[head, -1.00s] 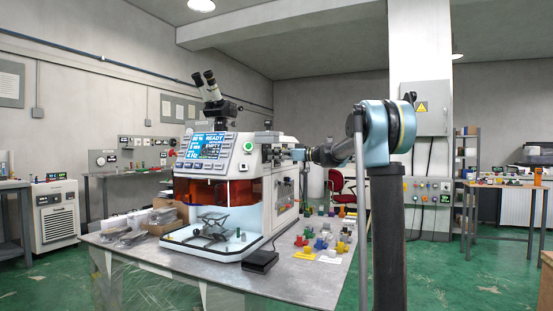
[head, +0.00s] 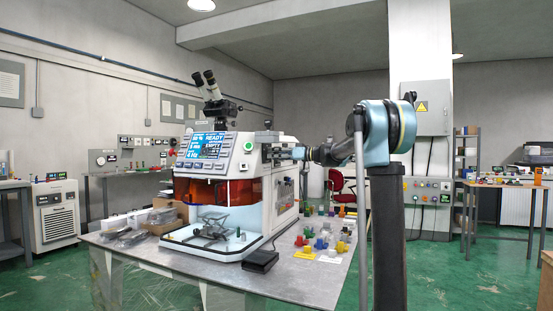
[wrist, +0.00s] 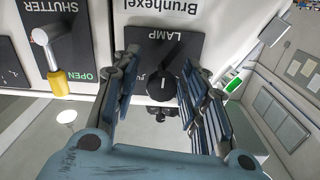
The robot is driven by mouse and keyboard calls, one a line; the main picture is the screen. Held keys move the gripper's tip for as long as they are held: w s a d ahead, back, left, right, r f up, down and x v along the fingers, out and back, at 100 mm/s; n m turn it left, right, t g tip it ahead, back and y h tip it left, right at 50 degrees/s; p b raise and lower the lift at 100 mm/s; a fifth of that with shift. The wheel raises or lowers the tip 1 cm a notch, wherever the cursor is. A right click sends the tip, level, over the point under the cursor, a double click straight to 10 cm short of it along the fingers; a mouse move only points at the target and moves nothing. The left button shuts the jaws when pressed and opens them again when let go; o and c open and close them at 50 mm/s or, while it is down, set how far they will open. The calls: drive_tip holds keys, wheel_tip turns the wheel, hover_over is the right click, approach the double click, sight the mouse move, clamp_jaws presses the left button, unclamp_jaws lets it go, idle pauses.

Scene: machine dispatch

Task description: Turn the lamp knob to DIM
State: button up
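The lamp knob (wrist: 163,84) is black, on a dark panel marked LAMP (wrist: 150,40), upside down in the wrist view. Its pointer slants toward the upper right of that view. No DIM mark can be read. My gripper (wrist: 160,92) is open, with one finger on each side of the knob and gaps visible between. Whether a finger touches it cannot be told. In the head view, my gripper (head: 298,153) is at the right side of the white machine (head: 256,190), and the knob is too small to make out.
Beside the lamp panel is a SHUTTER lever (wrist: 50,55) with a yellow tip, near the word OPEN. A green button (wrist: 233,84) is at the right of the wrist view. Colored parts (head: 322,243) and a black pedal (head: 260,261) are on the table below.

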idle(0.3)
drive_tip(key=v, duration=1.2)
drive_tip(key=s+d+f+m+h, duration=0.2)
drive_tip(key=s+f+m+h, duration=0.5)
drive_tip(key=s+f, duration=0.95)
drive_tip(key=s+d+f+m+h, duration=0.3)
drive_tip(key=s+d+f+h, duration=0.2)
drive_tip(key=s+d+f, duration=0.35)
drive_tip(key=s+d+f+m+h, duration=0.2)
drive_tip(key=s+d+f+h, duration=0.35)
drive_tip(key=s+f, duration=0.45)
drive_tip(key=s+f+g, duration=0.4)
drive_tip(key=s+f, duration=0.7)
drive_tip(key=s, duration=0.2)
drive_tip(key=shift+s+d+f, duration=0.25)
drive_tip(key=shift+s+f, duration=0.1)
drive_tip(key=shift+y, duration=0.25)
